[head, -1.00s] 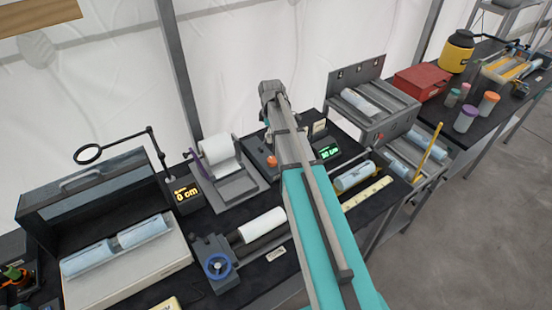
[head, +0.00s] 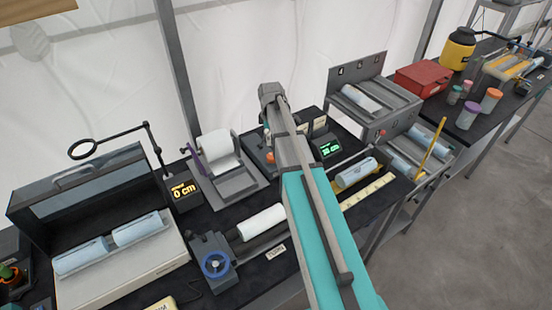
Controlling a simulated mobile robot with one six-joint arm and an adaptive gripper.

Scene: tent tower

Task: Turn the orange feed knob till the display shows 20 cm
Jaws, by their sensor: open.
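The display (head: 184,191) is a small dark box with glowing amber digits reading 0 cm, in the left middle of the head view. An orange knob (head: 270,158) shows at the left edge of my arm, on a dark grey device behind it, and is partly covered by the arm. I cannot tell for sure that it is the feed knob. My teal and grey arm reaches up across the middle of the view. My gripper's fingers do not show; the arm hides whatever lies behind it.
A paper roll on a stand (head: 219,150) stands between display and knob. A blue handwheel (head: 215,264) with a white roll is in front. A box with a green display (head: 328,148) sits right of the arm. The bench is crowded.

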